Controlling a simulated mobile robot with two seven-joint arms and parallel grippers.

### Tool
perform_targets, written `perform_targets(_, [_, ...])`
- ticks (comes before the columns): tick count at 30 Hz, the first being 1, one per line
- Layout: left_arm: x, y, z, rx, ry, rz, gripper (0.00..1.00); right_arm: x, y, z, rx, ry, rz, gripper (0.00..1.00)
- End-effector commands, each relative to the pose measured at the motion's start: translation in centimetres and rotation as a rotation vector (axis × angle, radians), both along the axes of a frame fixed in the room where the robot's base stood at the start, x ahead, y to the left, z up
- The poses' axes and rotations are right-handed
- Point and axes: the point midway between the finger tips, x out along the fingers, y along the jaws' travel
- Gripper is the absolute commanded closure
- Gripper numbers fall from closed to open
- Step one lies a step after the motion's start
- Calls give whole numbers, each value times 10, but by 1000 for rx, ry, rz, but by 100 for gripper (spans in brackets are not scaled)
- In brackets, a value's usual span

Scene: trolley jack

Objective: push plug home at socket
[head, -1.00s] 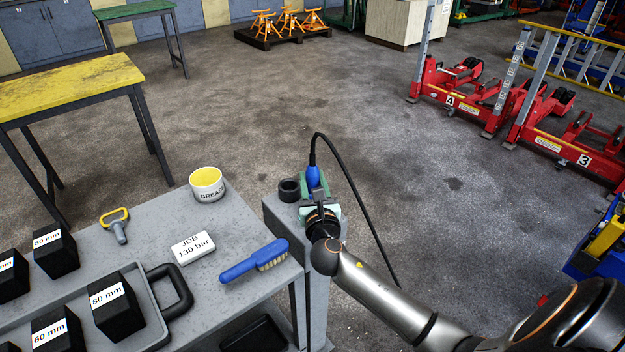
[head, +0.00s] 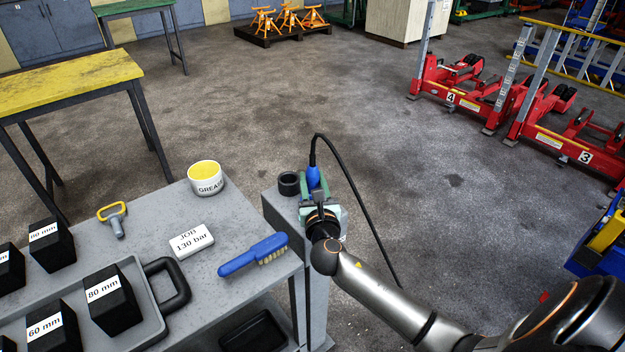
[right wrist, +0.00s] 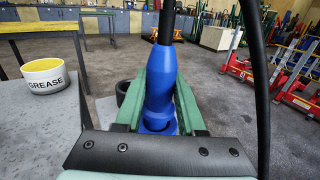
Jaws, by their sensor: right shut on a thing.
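The blue plug (head: 313,176) with its black cable stands at the grey pedestal beside the bench. In the right wrist view the plug (right wrist: 161,90) is upright between green fingers, its cable leaving from the top. My right gripper (head: 318,190) is shut on the plug; in the right wrist view its fingers (right wrist: 160,112) lie on both sides of it. What lies under the plug's lower end is hidden by the gripper. My left gripper is not in view.
The grey bench (head: 222,215) carries a grease tub (head: 205,180), a blue brush (head: 252,256), a label block (head: 191,241), a yellow-handled tool (head: 115,222) and black blocks in a tray (head: 150,335). The cable (head: 358,200) loops right of the pedestal. Floor beyond is open.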

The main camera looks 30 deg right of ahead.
Motion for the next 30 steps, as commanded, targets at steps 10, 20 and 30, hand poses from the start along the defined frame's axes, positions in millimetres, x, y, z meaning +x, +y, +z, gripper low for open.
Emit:
perform_targets(10, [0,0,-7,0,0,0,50,0,0,-10,1,0,0,100])
perform_targets(20, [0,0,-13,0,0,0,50,0,0,-18,1,0,1,100])
perform_targets(30, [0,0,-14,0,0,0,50,0,0,-19,1,0,0,34])
